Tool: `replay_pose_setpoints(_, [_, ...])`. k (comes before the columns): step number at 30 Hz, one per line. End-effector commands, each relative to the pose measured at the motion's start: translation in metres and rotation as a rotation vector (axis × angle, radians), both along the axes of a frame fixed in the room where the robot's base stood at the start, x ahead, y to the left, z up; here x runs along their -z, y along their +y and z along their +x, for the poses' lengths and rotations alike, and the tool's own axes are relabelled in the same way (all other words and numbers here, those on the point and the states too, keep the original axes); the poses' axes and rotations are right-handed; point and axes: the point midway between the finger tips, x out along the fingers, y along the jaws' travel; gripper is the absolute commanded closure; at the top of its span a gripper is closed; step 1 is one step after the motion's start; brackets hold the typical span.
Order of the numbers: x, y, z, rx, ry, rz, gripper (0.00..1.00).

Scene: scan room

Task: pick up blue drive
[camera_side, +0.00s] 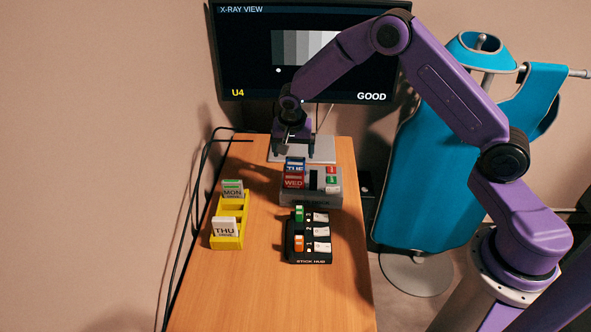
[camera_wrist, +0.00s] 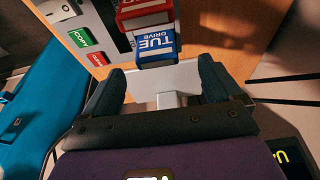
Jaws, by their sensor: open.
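The blue drive (camera_side: 295,164), labelled TUE, stands upright in the rear slot of the grey dock (camera_side: 297,198), just behind the red WED drive (camera_side: 293,181). In the wrist view the blue drive (camera_wrist: 155,46) shows its TUE label just beyond my fingertips, roughly midway between them, with the red drive (camera_wrist: 145,12) past it. My gripper (camera_wrist: 157,84) is open and empty. In the side view my gripper (camera_side: 292,142) hangs above and behind the dock, close to the blue drive. The lower part of the blue drive is hidden in the dock.
A yellow rack (camera_side: 228,242) at left holds the MON drive (camera_side: 232,189) and THU drive (camera_side: 224,227). A black stick hub (camera_side: 311,256) with green and orange sticks stands in front of the dock. The monitor (camera_side: 240,60) is behind. The table's front is clear.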

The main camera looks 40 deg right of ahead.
Motion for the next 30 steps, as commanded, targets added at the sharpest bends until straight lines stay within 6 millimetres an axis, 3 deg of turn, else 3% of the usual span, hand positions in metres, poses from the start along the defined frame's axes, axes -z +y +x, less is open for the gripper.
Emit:
replay_pose_setpoints(11, [0.028,-0.008,0.005,0.0,0.001,0.0,0.08])
replay_pose_setpoints(21, [0.065,-0.02,0.013,-0.001,0.001,0.001,0.08])
replay_pose_setpoints(30, [0.067,-0.021,0.014,-0.001,-0.001,0.001,0.08])
